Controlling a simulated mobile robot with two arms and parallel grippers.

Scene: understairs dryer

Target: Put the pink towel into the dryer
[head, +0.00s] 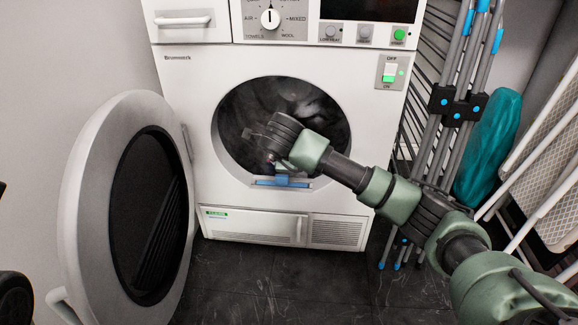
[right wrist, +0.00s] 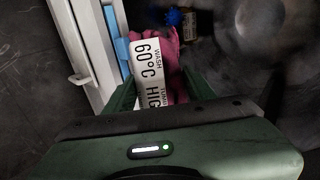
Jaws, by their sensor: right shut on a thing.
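The white dryer (head: 230,190) stands ahead with its round door (head: 85,210) swung open to the left. My right gripper (head: 268,156) is at the dark drum opening (head: 330,110), above its lower rim. In the right wrist view, my right gripper (right wrist: 160,88) is shut on the pink towel (right wrist: 172,52). A white printed wash label (right wrist: 150,70) lies over part of the towel. How far the towel reaches inside is hidden. My left gripper is not in view.
A blue piece (head: 282,182) sits on the opening's lower rim, close under my right gripper. A folded grey rack (head: 455,110), a teal bundle (head: 490,150) and a white folded frame (head: 555,170) stand to the right. Dark floor (head: 260,280) in front is clear.

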